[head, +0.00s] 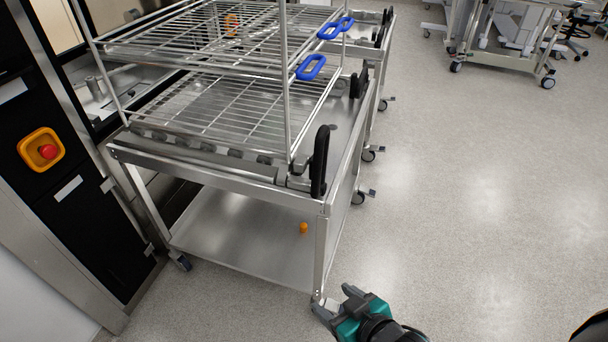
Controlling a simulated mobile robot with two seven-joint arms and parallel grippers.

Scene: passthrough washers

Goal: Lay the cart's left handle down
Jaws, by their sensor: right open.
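The cart (185,165) is a steel trolley with a wire rack on its top. Its left handle, a black loop (319,162), stands upright at the near right corner of the top. Another black handle (358,83) also stands up at the far right corner. My right gripper (334,299) is at the bottom of the head view, open and empty, low beside the cart's near right leg. It is well below the left handle and apart from it. I cannot tell whether its fingers touch the leg. My left gripper is not in view.
The washer front with an orange-framed red stop button (47,152) stands at the left. The wire rack (220,50) carries blue grips (311,67). A second cart (378,60) stands behind. The floor (480,200) to the right is clear.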

